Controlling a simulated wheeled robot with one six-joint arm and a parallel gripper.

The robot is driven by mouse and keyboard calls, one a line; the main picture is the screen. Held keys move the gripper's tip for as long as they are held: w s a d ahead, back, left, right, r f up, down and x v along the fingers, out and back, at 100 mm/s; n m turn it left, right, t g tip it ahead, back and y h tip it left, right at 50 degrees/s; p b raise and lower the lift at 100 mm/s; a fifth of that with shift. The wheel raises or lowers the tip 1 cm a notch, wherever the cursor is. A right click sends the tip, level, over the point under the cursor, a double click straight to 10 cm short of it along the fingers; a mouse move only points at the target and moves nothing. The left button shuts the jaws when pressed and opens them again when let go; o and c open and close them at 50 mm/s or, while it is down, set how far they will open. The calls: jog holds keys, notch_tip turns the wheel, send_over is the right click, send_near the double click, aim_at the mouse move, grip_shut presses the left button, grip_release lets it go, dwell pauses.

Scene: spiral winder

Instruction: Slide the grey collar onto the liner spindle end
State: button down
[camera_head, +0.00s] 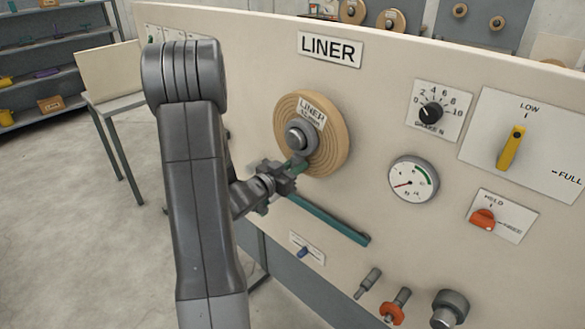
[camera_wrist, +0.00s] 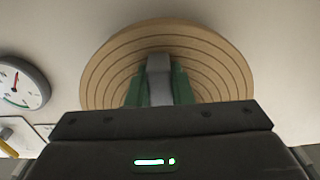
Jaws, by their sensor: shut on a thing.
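The liner roll (camera_head: 336,140), a tan wound disc with a LINER label, is mounted on the panel. At its centre the grey collar (camera_head: 311,147) shows as a ring, with a lighter round spindle end (camera_head: 294,138) in the middle. My gripper (camera_head: 298,165) reaches in from the lower left, its green fingers at the collar's lower edge. In the wrist view the fingers are shut on a grey piece, the collar (camera_wrist: 160,85) seen edge-on, in front of the roll (camera_wrist: 105,75). Whether the collar is seated fully against the roll cannot be told.
A teal bar (camera_head: 335,222) sticks out below the roll. A gauge (camera_head: 413,179), a dial (camera_head: 432,112), a yellow lever (camera_head: 511,148) and an orange knob (camera_head: 483,219) are to the right. Several pegs and knobs, one with an orange ring (camera_head: 393,312), stand along the lower panel.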

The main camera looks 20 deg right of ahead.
dwell(0.3)
jog(key=c, duration=0.7)
grip_release()
jog(key=b+v, duration=0.1)
jog(key=v, duration=0.7)
dwell(0.5)
jog(key=x, duration=0.6)
jog(key=shift+w+d+p, duration=0.15)
jog(key=shift+d+p, duration=0.15)
jog(key=shift+p, duration=0.1)
